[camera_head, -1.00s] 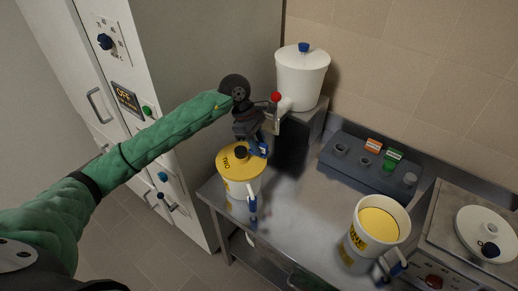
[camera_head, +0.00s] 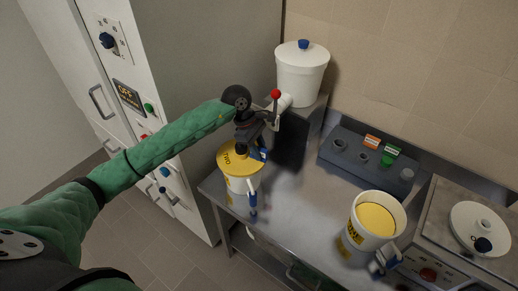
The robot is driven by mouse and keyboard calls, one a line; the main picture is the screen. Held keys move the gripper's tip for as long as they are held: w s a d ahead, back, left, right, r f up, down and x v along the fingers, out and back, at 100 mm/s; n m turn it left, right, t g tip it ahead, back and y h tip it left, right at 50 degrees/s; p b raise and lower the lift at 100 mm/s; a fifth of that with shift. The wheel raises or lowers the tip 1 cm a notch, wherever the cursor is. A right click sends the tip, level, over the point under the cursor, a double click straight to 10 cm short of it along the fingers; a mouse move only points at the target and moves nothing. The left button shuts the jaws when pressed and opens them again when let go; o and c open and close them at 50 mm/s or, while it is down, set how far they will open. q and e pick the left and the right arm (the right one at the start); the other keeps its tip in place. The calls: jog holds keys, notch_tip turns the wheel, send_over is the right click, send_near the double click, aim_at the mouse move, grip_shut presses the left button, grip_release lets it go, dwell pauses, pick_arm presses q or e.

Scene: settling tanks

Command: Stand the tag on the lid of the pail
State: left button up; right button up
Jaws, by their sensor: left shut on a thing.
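The pail (camera_head: 240,184) is white with yellow markings and a blue handle, and stands at the left of the metal bench. Its yellow lid (camera_head: 229,161) has dark lettering and is partly hidden by my left gripper (camera_head: 256,147). That gripper is shut on a small blue tag (camera_head: 262,154), at the right side of the lid. Dark gripper parts hide much of the tag, and I cannot tell whether it touches the lid. My right gripper is not in view.
An open pail (camera_head: 372,240) with yellow contents stands at front right. A white lidded vessel (camera_head: 302,75) with a red-knobbed tap stands behind my gripper. A white lid (camera_head: 470,220) lies far right.

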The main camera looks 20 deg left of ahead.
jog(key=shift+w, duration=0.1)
pick_arm(q)
jog(key=o, duration=1)
jog(key=shift+c, duration=0.2)
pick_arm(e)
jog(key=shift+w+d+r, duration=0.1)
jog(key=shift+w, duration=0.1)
pick_arm(q)
jog(key=shift+r, duration=0.1)
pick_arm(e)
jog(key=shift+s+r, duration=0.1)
